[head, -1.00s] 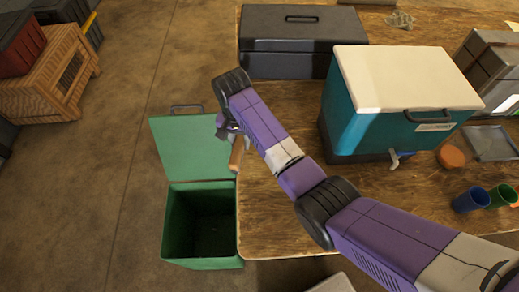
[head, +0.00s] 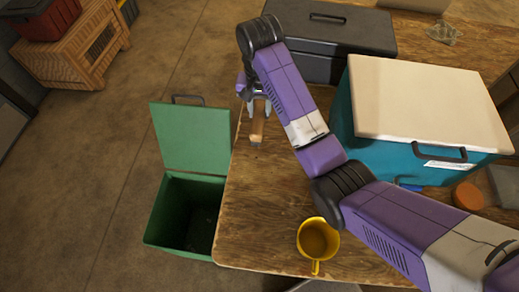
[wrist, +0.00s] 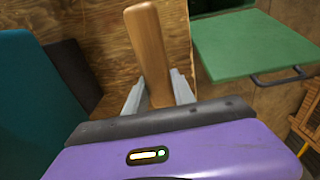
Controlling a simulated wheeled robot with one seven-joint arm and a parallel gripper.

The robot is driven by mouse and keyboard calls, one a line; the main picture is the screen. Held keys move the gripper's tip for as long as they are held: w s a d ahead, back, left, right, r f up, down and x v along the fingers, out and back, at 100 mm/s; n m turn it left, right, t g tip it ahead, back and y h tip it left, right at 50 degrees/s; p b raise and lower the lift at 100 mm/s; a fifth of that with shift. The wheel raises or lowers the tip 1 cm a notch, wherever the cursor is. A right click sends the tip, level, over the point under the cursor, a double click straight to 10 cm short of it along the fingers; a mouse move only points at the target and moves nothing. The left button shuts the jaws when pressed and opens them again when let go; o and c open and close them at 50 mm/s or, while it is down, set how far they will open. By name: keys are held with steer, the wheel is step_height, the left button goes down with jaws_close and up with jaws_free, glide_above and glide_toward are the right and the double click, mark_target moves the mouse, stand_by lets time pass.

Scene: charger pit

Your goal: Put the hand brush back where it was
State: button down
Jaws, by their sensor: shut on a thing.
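The hand brush shows as a wooden handle (head: 258,122) at the left edge of the wooden table (head: 262,215). My gripper (head: 258,103) is shut on it. In the wrist view the brown handle (wrist: 148,45) stands between the two grey fingers of my gripper (wrist: 157,92), pointing away from the palm. The bristle end is hidden. In the head view the brush appears over the tabletop; I cannot tell whether it touches it.
A green bin (head: 165,222) with its lid (head: 190,138) open stands on the floor left of the table. A yellow mug (head: 317,240) is near the table's front edge. A teal cooler (head: 375,160) and a dark toolbox (head: 335,40) stand right of and behind my gripper. The front-left tabletop is clear.

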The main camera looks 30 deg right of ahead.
step_height(320, 180, down, 18)
steer(key=shift+f+b, duration=0.1)
steer(key=shift+b, duration=1.1)
steer(key=shift+f, duration=0.15)
steer(key=c, duration=1.1)
jaws_free()
steer(key=shift+o, duration=0.2)
step_height(320, 180, up, 12)
steer(key=shift+s+b, duration=0.15)
steer(key=shift+b, duration=0.3)
steer(key=shift+a, duration=0.1)
